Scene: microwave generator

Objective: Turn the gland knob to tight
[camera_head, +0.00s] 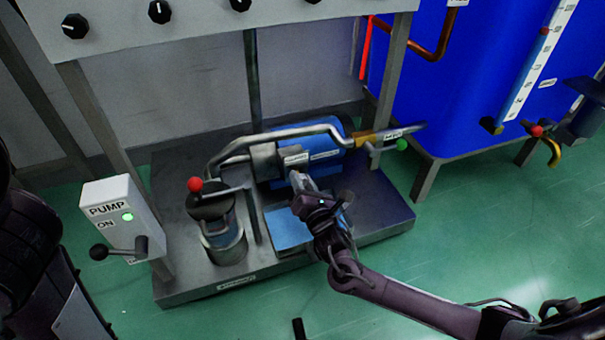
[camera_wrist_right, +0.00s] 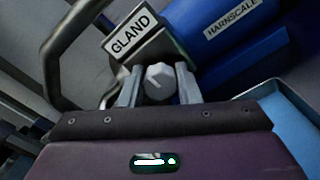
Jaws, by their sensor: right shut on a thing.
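The gland knob (camera_wrist_right: 158,84) is a small light-grey round knob with a dark line on its face, just below the black-and-white GLAND label (camera_wrist_right: 131,36) in the right wrist view. My right gripper (camera_head: 301,182) reaches the pump in the head view. Its two fingers stand on either side of the knob in the wrist view, shut on it. In the head view the gripper hides the knob. The pump body (camera_head: 330,162) is blue. My left gripper is not in view; only dark parts of my left arm show at the left edge.
A pipe (camera_head: 290,131) arches over the pump. A red-balled lever (camera_head: 195,185) tops a cylinder to the left. The PUMP box (camera_head: 118,212) shows ON with a green light. A blue tray (camera_head: 287,231) lies below the gripper.

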